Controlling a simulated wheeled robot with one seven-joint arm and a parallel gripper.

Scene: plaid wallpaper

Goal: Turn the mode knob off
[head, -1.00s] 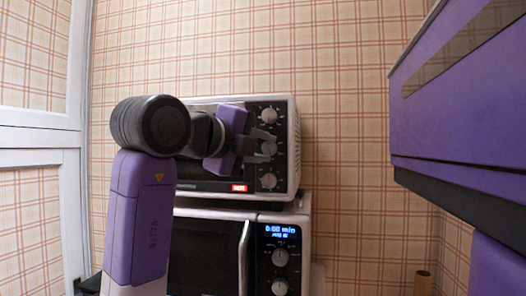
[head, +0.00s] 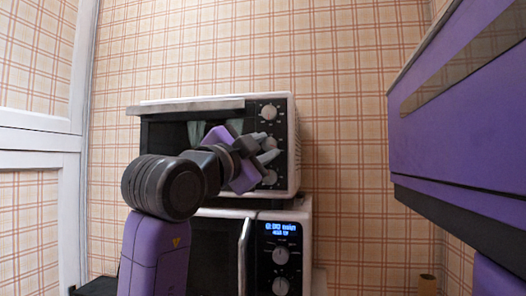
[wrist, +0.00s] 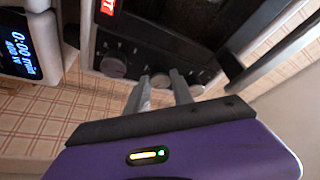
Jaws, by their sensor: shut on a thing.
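In the head view the top knob (head: 269,112) and bottom knob (head: 269,177) stand clear. My gripper (head: 269,147) is at the middle knob, its fingers tilted and partly covering it. In the wrist view the two fingertips of my gripper (wrist: 161,86) are on either side of the middle knob (wrist: 160,79), shut on it. The bottom knob (wrist: 113,67) and top knob (wrist: 197,90) lie outside the fingers. The middle knob's pointer cannot be made out.
A microwave (head: 304,250) with a lit blue display and two knobs stands directly below the toaster oven. A purple cabinet (head: 455,120) juts in at the right. A plaid wall (head: 345,130) is behind.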

